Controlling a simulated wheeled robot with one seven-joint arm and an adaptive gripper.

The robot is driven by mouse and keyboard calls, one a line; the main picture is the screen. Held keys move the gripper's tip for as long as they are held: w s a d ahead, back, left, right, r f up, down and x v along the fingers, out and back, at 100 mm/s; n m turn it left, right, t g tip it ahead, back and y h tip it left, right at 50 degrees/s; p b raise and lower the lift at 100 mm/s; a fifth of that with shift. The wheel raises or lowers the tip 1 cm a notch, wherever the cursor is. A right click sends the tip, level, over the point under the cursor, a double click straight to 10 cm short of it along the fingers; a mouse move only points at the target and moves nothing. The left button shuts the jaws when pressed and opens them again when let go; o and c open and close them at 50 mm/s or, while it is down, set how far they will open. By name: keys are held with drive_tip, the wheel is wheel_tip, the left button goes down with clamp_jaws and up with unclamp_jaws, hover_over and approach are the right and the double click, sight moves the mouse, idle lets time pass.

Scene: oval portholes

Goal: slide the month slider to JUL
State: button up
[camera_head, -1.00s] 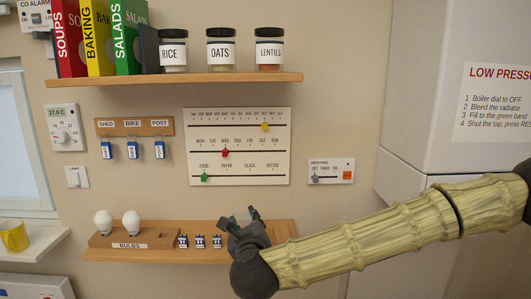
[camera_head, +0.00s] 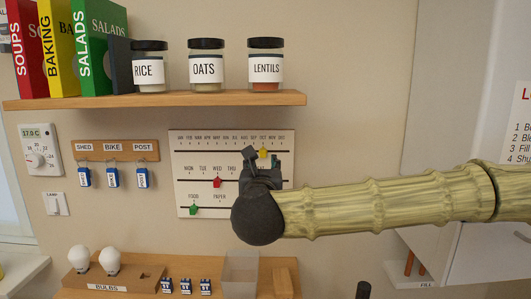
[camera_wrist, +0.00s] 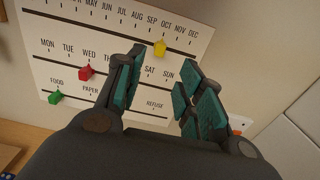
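The white slider board (camera_head: 186,160) hangs on the wall with three rows. The yellow month slider (camera_head: 263,153) sits on the top row; in the wrist view the yellow slider (camera_wrist: 160,47) stands near OCT, right of JUL. The red slider (camera_head: 217,183) is at WED and the green slider (camera_head: 194,210) at FOOD; both also show in the wrist view, red (camera_wrist: 86,73) and green (camera_wrist: 55,97). My gripper (camera_head: 262,158) is in front of the board's right part. In the wrist view my gripper (camera_wrist: 158,75) is open and empty, its fingers spread below the yellow slider.
A wooden shelf (camera_head: 150,100) with jars and binders runs above the board. Below are a bulb holder (camera_head: 125,284), several small blue-tagged items and a clear bin (camera_head: 240,272). Blue key tags (camera_head: 113,178) hang to the left, near a thermostat (camera_head: 40,150).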

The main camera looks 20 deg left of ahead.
sight(263, 153)
drive_tip(key=p+x, duration=0.2)
drive_tip(key=x, duration=0.2)
drive_tip(key=p+x, duration=0.2)
drive_tip(key=x, duration=0.2)
drive_tip(key=shift+w+a+r, duration=0.15)
drive_tip(key=shift+w+r, duration=0.05)
drive_tip(key=shift+w, duration=0.15)
drive_tip(key=shift+w+a+f, duration=0.1)
drive_tip(key=shift+w+f, duration=0.05)
drive_tip(key=shift+w, duration=0.35)
clamp_jaws()
